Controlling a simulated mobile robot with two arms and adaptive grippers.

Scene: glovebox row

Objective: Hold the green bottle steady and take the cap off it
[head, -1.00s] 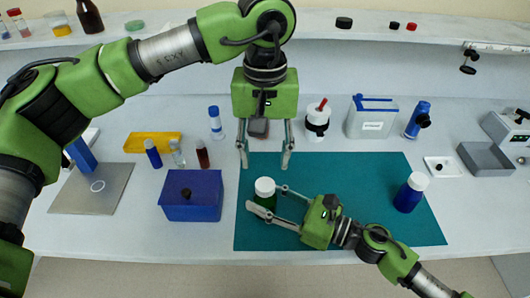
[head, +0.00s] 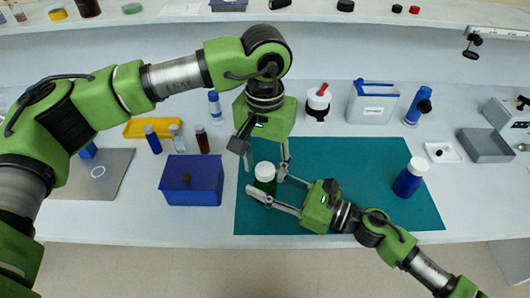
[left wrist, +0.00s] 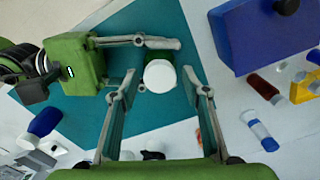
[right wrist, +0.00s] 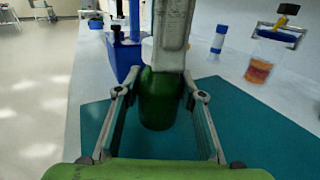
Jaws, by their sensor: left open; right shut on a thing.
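The green bottle (right wrist: 158,100) stands upright on the teal mat (head: 330,170), near its left edge. Its white cap (head: 265,169) is on top; the cap also shows in the left wrist view (left wrist: 159,76). My right gripper (head: 262,187) is shut around the bottle's body from the right. My left gripper (head: 267,160) points down above the bottle, its fingers open on either side of the cap in the head view. In the left wrist view clear gaps show between the fingers and the cap.
A blue box (head: 192,182) stands just left of the mat. A blue bottle with a white cap (head: 409,180) stands on the mat's right part. Small vials, a yellow tray (head: 154,127) and a white jug (head: 372,104) stand behind. The mat's middle is clear.

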